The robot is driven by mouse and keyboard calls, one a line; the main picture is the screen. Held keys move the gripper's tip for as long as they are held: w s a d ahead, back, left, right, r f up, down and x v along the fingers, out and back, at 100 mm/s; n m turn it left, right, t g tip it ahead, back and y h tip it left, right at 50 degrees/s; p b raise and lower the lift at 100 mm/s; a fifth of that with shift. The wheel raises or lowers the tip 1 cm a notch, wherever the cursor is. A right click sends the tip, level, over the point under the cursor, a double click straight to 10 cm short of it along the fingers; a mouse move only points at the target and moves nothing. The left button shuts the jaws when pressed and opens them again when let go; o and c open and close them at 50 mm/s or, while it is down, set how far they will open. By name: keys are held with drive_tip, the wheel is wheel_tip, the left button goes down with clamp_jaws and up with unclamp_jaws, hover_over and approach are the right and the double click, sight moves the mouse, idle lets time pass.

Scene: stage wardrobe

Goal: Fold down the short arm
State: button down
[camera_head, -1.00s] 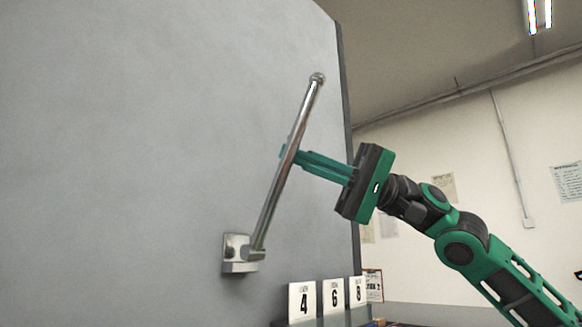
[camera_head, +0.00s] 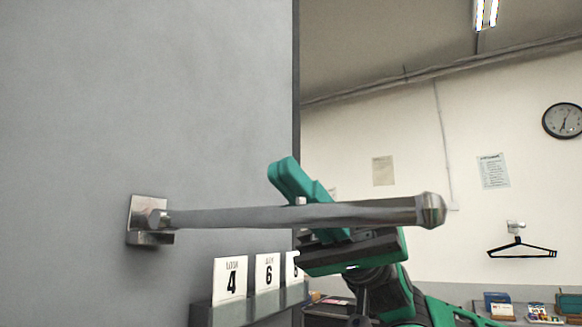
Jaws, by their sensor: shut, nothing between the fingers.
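The short arm (camera_head: 245,217) is a shiny metal bar with a knobbed end. It is hinged at a square metal wall bracket (camera_head: 144,212) on the grey panel. The bar lies nearly level in the picture, pointing right. My green gripper (camera_head: 284,175) is shut and empty. It crosses behind the bar, with its fingers showing above the bar and its dark palm below. The bar hides part of the fingers, and I cannot tell whether they touch it.
Number cards (camera_head: 230,281) stand on a grey ledge below the bar. A black hanger (camera_head: 521,248) hangs on a hook on the far wall, with a clock (camera_head: 563,121) above. The space beyond the bar's knob is open.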

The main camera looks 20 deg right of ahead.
sight(296, 224)
drive_tip(key=shift+s+f, duration=0.1)
drive_tip(key=shift+f, duration=1.15)
drive_tip(key=shift+a+f, duration=0.1)
drive_tip(key=shift+f, duration=0.45)
drive_tip(key=w+v, duration=0.1)
drive_tip(key=v, duration=0.9)
drive_tip(key=shift+a+r, duration=0.2)
drive_tip(key=shift+r, duration=0.15)
